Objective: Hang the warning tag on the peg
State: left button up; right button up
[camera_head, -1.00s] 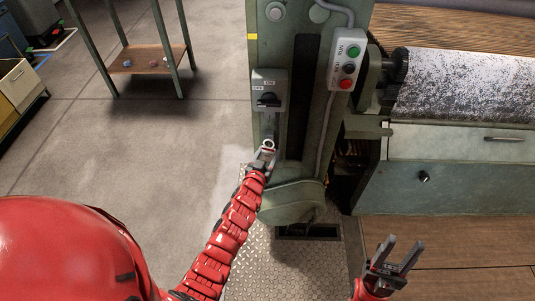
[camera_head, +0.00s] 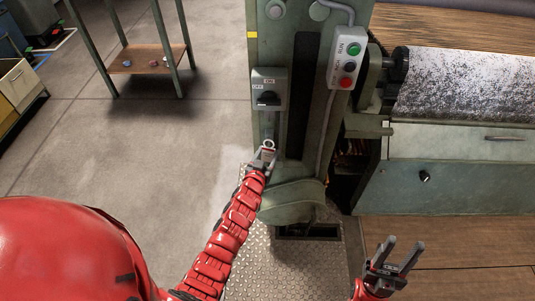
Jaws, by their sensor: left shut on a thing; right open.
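My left gripper (camera_head: 263,159) is shut on the warning tag (camera_head: 267,154), a small pale piece with a light ring (camera_head: 268,143) at its top. The gripper holds it in front of the green machine column, below the grey switch box (camera_head: 268,88) with its black knob. The tag's face is too small to read, and the jaws partly hide it. I cannot clearly make out the peg; a narrow grey strip runs down from the switch box to just above the ring. My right gripper (camera_head: 396,254) is open and empty at the lower right.
A button box (camera_head: 347,57) with green, black and red buttons is on the column, right of the switch box. A large speckled roller (camera_head: 460,82) and a pale green cabinet (camera_head: 450,185) stand to the right. Open floor (camera_head: 150,150) lies to the left.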

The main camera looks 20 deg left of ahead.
pick_arm(q)
jog(key=o, duration=1.3)
jog(key=shift+o, duration=0.2)
jog(key=s+r, duration=0.3)
jog(key=s, duration=1.4)
jog(key=shift+d, duration=0.15)
